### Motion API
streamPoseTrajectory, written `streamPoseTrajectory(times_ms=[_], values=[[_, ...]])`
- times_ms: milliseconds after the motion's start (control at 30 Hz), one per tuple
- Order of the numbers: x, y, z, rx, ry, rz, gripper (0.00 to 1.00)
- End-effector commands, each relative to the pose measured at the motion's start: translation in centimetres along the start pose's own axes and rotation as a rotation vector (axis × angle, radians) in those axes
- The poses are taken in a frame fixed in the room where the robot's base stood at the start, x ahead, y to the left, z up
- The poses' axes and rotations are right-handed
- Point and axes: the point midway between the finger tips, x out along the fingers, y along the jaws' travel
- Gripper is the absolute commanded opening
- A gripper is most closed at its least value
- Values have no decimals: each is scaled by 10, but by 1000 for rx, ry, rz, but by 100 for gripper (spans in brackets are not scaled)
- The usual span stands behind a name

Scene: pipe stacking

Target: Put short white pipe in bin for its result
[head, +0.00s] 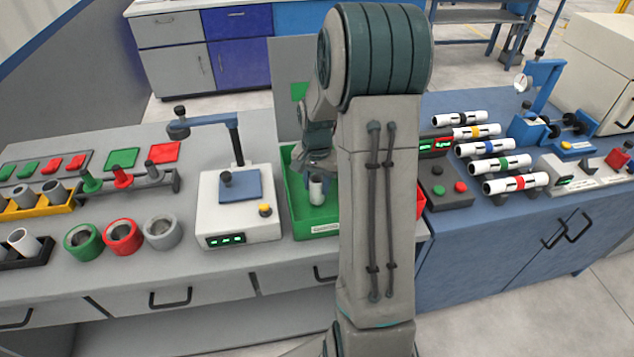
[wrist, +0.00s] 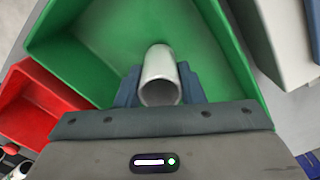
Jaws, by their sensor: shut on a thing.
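A short white pipe (head: 317,188) is held upright in my gripper (head: 315,172), over the green bin (head: 316,222). In the wrist view the pipe (wrist: 160,76) sits between the two blue-grey fingers of my gripper (wrist: 160,86), which are shut on it. The green bin (wrist: 222,50) surrounds the pipe in that view, and its floor shows beyond it. I cannot tell whether the pipe's lower end touches the bin floor. A red bin (head: 421,190) is mostly hidden behind my arm in the head view; it shows left of the green bin in the wrist view (wrist: 38,100).
A white device with a blue plate and green display (head: 238,205) stands left of the green bin. Green, red and grey rings (head: 122,236) lie farther left. Racked white pipes with coloured bands (head: 490,147) lie on the blue bench at right.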

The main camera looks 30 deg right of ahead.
Motion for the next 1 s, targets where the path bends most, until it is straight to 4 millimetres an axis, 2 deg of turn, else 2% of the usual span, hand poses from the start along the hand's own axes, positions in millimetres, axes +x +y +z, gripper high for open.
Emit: streamPoseTrajectory(times_ms=[933, 967, 1000], values=[[12, 0, 0, -1, 0, 0, 10], [12, 0, 0, -1, 0, 0, 38], [12, 0, 0, 0, 0, 0, 49]])
